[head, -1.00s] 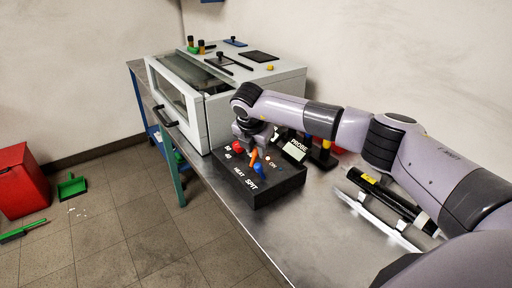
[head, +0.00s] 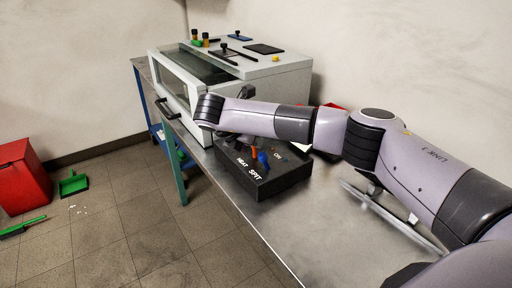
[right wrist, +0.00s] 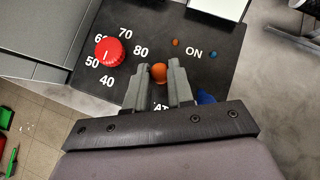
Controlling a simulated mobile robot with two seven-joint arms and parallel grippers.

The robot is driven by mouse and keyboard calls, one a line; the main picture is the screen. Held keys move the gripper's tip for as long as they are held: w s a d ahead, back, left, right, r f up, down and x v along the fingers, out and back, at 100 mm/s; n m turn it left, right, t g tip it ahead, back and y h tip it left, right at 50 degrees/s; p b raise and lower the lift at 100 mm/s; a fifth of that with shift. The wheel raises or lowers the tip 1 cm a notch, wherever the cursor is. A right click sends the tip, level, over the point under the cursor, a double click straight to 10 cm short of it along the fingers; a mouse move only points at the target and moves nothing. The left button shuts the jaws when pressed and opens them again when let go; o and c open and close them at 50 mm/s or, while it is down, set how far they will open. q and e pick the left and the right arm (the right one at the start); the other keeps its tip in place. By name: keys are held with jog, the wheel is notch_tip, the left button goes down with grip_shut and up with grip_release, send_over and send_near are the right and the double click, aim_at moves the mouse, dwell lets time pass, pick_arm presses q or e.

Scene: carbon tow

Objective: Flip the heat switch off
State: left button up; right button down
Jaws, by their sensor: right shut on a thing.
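The black control box (head: 268,182) sits on the steel bench, with HEAT and SPIT labels. Its orange heat switch (head: 254,153) and blue spit switch (head: 263,158) show under my right arm. In the right wrist view, my right gripper (right wrist: 158,68) is shut on the orange heat switch (right wrist: 159,73), whose rounded tip shows between the fingertips. The blue switch (right wrist: 205,97) is just right of the fingers, partly hidden. The switch's exact lean cannot be told. In the head view my arm hides the right gripper. My left gripper is not in view.
A red dial (right wrist: 109,52) with temperature numbers is on the box, left of the gripper. Small orange and blue lamps sit near the ON label (right wrist: 194,53). A white oven-like machine (head: 272,72) stands behind the box. The bench's front right (head: 330,235) is clear.

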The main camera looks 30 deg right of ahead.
jog(key=shift+a+f+h+b, duration=0.3)
jog(key=shift+f+h+b, duration=0.05)
jog(key=shift+h+b, duration=0.2)
jog(key=h+b, duration=0.1)
jog(key=a+b, duration=0.1)
jog(key=shift+f+t+h+b, duration=0.15)
jog(key=shift+t+h+b, duration=0.15)
jog(key=shift+h, duration=0.05)
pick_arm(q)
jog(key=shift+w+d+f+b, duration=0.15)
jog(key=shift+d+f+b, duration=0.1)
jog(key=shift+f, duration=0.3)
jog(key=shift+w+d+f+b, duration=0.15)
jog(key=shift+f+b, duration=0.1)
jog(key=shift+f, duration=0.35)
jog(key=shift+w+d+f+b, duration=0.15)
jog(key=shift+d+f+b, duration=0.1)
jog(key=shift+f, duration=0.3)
pick_arm(e)
jog(key=shift+s+a+n+h, duration=0.1)
jog(key=shift+a+n+h, duration=0.15)
jog(key=shift+h, duration=0.25)
jog(key=c, duration=1)
grip_release()
